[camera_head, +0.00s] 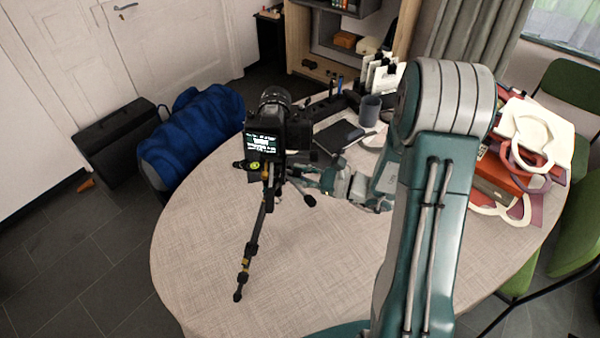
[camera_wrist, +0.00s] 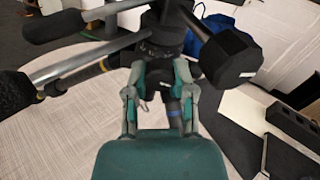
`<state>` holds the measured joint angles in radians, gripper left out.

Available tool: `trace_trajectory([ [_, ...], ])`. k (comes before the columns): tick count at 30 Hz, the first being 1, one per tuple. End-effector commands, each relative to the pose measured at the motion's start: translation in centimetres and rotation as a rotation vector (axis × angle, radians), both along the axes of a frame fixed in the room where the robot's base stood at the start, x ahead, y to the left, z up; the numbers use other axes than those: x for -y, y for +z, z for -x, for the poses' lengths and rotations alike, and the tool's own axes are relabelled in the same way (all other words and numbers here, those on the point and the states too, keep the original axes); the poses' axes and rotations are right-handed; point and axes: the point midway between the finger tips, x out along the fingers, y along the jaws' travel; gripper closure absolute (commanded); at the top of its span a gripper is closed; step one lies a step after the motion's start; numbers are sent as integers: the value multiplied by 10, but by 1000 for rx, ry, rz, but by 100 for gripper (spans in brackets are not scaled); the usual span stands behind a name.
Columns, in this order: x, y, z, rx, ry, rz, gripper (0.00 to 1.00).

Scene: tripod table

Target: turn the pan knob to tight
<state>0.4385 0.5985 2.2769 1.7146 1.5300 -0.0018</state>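A black tripod (camera_head: 256,235) stands on the round table with a camera (camera_head: 271,130) on its head. My gripper (camera_head: 318,178) reaches in from the right at the tripod head's right side. In the wrist view my gripper (camera_wrist: 159,68) has its two fingers apart, pointing at the dark tripod head (camera_wrist: 163,38). Dark tripod parts show between and behind the fingers; I cannot tell whether the fingers touch them. A black faceted grip (camera_wrist: 232,57) is just right of the fingers. The pan knob cannot be clearly told from the other dark parts.
Tripod rods and a dark grip (camera_wrist: 54,25) fill the wrist view's upper left. Behind the tripod on the table (camera_head: 205,250) are a dark notebook (camera_head: 340,136) and a grey mug (camera_head: 370,110). Bags (camera_head: 520,150) lie at the right. The table's front left is clear.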

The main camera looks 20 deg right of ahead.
Motion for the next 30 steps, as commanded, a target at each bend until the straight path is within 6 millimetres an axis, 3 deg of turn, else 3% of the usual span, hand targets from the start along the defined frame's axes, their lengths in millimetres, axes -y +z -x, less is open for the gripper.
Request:
trace_trajectory([
  [8,0,1,-2,-18,-2,-14,100],
  [19,0,1,-2,-213,-1,-144,100],
  [29,0,2,-2,-222,-1,-150,100],
  [30,0,2,-2,-222,-1,-151,49],
])
